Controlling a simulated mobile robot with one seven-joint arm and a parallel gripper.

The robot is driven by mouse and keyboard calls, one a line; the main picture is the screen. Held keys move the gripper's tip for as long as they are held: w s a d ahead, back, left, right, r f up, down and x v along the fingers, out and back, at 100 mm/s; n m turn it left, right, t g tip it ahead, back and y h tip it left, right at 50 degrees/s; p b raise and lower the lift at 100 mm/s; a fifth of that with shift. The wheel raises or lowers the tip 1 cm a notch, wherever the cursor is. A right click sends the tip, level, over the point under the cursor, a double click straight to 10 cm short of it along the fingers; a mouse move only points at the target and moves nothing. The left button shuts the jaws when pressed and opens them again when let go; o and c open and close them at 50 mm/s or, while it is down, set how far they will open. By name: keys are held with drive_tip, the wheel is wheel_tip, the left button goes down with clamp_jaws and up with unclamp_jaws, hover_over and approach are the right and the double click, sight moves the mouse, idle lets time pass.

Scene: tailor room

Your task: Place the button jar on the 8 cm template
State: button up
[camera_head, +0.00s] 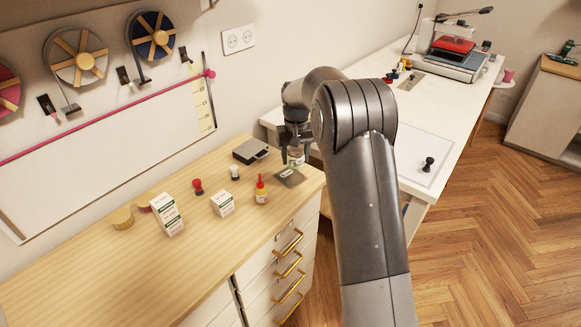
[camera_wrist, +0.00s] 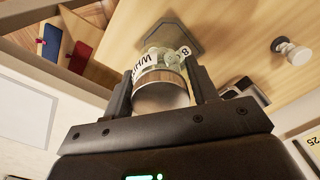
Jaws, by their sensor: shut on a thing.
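My gripper (camera_head: 296,138) is shut on the button jar (camera_head: 296,158), a small clear jar with a white label. In the wrist view the jar (camera_wrist: 146,72) sits between the two fingers (camera_wrist: 160,88), its broad round end toward the camera and buttons showing through the glass. The 8 cm template (camera_head: 289,178) is a dark grey plate near the right end of the wooden cabinet top. In the wrist view the template (camera_wrist: 170,22) lies just beyond the jar, with a white "8" mark beside the jar. I cannot tell whether the jar touches it.
A red-capped glue bottle (camera_head: 261,190) stands just left of the template. A white pawn-like stamp (camera_head: 235,172), a red one (camera_head: 197,187), small boxes (camera_head: 222,204) and a dark scale (camera_head: 250,151) are nearby. The white table (camera_head: 425,118) lies to the right.

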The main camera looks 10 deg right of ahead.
sight(290, 166)
drive_tip(key=shift+w+a+f, duration=0.35)
drive_tip(key=shift+a+f, duration=0.15)
drive_tip(key=shift+a, duration=0.2)
drive_tip(key=shift+f, duration=2)
drive_tip(key=o, duration=1)
drive_tip(key=shift+f, duration=0.15)
